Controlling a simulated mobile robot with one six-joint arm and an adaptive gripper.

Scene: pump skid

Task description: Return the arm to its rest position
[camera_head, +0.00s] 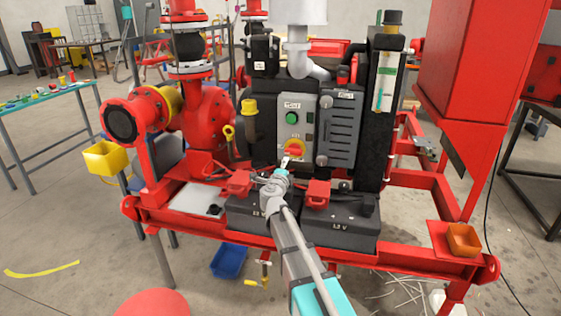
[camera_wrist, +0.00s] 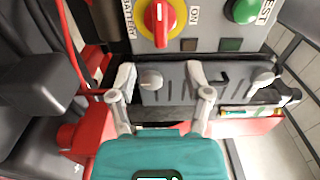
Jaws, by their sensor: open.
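My arm (camera_head: 305,262) reaches up from the bottom of the head view to the front of the pump skid. My gripper (camera_head: 285,162) is at its far end, just in front of the control panel (camera_head: 313,104), below the red switch on its yellow plate (camera_head: 292,146). In the wrist view my gripper (camera_wrist: 161,82) has its two fingers spread apart with nothing held between them. The red switch (camera_wrist: 160,17) lies beyond the fingertips, apart from them. The label "ON" shows beside it. The fingertips overlap the grey slotted cover (camera_wrist: 205,86); contact cannot be told.
Two black batteries (camera_head: 338,222) with red terminal covers sit below the gripper, close to my arm. The red skid frame (camera_head: 205,232) runs across the front. A yellow bin (camera_head: 104,158) hangs left and an orange bin (camera_head: 463,240) sits right. Floor is open at lower left.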

